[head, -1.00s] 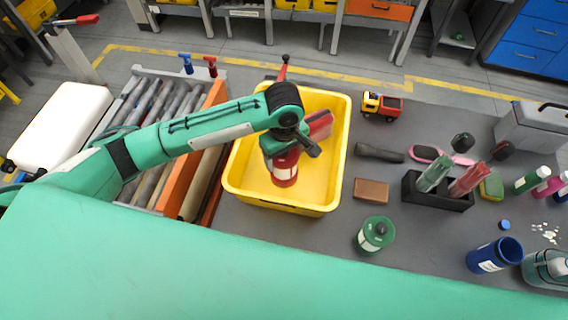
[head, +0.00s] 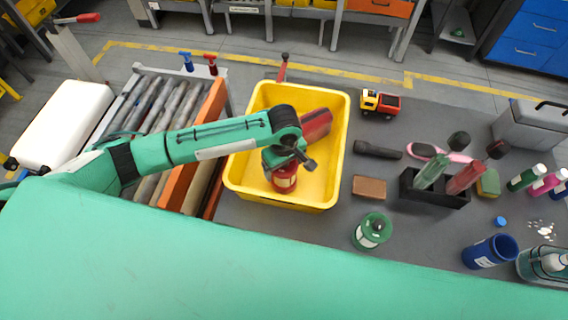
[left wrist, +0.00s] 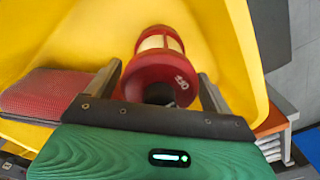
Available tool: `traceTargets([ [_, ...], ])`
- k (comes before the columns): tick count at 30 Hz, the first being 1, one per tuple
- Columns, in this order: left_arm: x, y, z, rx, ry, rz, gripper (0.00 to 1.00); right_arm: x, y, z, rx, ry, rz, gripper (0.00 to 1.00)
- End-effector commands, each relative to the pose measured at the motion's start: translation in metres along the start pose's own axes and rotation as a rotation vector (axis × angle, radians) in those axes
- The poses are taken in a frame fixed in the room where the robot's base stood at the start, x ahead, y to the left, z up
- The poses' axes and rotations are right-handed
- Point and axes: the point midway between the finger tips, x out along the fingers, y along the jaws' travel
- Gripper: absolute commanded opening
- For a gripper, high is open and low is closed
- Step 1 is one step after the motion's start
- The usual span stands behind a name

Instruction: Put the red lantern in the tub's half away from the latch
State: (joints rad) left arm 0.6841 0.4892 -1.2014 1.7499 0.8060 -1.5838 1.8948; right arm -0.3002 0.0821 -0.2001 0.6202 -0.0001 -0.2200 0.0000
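The yellow tub (head: 333,185) stands on the grey table. A red-and-black upright piece (head: 284,67), which looks like the latch, is at its far rim. The red lantern (head: 285,181) is inside the tub, in the near half, low by the floor; I cannot tell whether it touches the floor. My left gripper (head: 283,163) is above it, pointing down. In the left wrist view the fingers (left wrist: 160,75) lie against both sides of the lantern's red cap (left wrist: 146,70). My right gripper is not in view.
A red box (head: 317,124) leans in the tub's far part, beside the gripper. A roller conveyor (head: 150,105) with an orange side is left of the tub.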

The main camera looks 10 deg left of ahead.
Motion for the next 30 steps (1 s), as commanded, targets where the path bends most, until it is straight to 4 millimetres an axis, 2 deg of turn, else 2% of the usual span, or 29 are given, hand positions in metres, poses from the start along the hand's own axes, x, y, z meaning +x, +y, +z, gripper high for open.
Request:
traceTargets([
  [10,-0.001,0.0,-0.001,0.0,0.001,0.0,0.93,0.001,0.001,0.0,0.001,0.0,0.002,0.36],
  [14,-0.011,0.001,-0.001,0.0,0.002,0.002,0.93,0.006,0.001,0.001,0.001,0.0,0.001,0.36],
  [17,-0.027,0.001,-0.001,0.002,0.001,0.005,0.93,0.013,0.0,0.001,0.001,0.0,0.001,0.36],
  [24,-0.08,0.001,0.0,0.002,0.001,0.005,0.93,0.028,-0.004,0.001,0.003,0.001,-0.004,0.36],
  [30,-0.112,0.001,0.0,-0.001,0.001,0.002,0.93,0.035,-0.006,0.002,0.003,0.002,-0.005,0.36],
])
